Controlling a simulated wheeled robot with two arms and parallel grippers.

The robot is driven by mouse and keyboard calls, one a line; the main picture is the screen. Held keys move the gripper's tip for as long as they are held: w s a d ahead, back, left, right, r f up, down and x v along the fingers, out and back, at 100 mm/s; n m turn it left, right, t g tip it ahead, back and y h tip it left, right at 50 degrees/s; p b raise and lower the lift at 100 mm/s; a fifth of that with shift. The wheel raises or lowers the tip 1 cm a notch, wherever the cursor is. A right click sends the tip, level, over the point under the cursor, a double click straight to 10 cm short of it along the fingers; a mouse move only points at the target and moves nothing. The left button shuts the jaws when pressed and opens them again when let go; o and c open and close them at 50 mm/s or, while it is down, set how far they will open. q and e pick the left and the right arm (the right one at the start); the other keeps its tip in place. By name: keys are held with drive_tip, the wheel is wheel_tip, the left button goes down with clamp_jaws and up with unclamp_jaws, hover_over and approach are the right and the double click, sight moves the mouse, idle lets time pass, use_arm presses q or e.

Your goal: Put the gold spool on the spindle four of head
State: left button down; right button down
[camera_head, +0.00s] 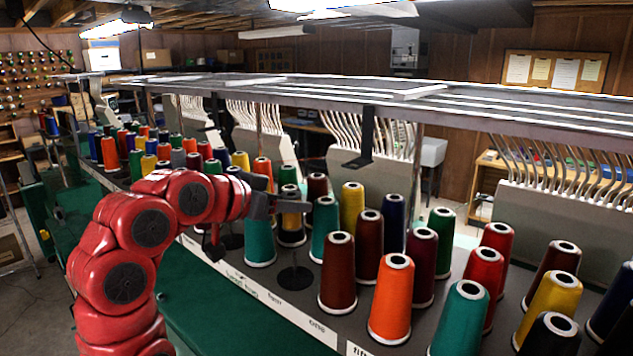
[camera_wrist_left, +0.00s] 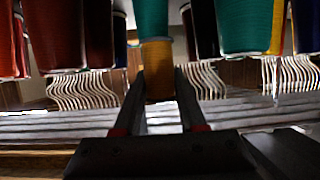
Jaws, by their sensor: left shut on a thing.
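My left gripper (camera_head: 294,204) reaches in over the front row of spools, shut on a spool. In the left wrist view the gold spool (camera_wrist_left: 159,82) sits between the two fingers, with a teal spool lined up behind it. In the head view a gold part of it (camera_head: 291,222) shows just below the fingers; the rest is partly hidden by the gripper and merges with dark spools behind. An empty spindle with a round black base (camera_head: 294,278) stands in the front row below and close to the gripper. My right gripper is not in view.
A teal spool (camera_head: 259,242) stands left of the empty spindle and a dark red spool (camera_head: 338,275) right of it. An orange spool (camera_head: 390,300) stands nearer. Several more spools crowd behind. A long metal rail (camera_head: 440,100) runs above them.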

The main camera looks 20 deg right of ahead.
sight(294, 255)
use_arm(q)
drive_tip(key=shift+s+d+r, duration=0.25)
drive_tip(key=shift+d+r, duration=0.05)
drive_tip(key=shift+d, duration=0.05)
drive_tip(key=shift+s+a+f+b, duration=0.2)
drive_tip(key=shift+a+f+b, duration=0.1)
drive_tip(key=shift+a+b, duration=0.15)
drive_tip(key=shift+f, duration=0.35)
drive_tip(key=f+b, duration=0.7)
drive_tip(key=f, duration=0.1)
drive_tip(key=shift+w+d+b, duration=0.1)
drive_tip(key=shift+d+b, duration=0.1)
drive_tip(key=shift+b, duration=0.2)
drive_tip(key=shift+f+b, duration=0.4)
drive_tip(key=shift+a+f, duration=0.1)
drive_tip(key=shift+f, duration=0.05)
drive_tip(key=shift+f+b, duration=0.25)
drive_tip(key=shift+b, duration=0.15)
drive_tip(key=shift+r, duration=0.1)
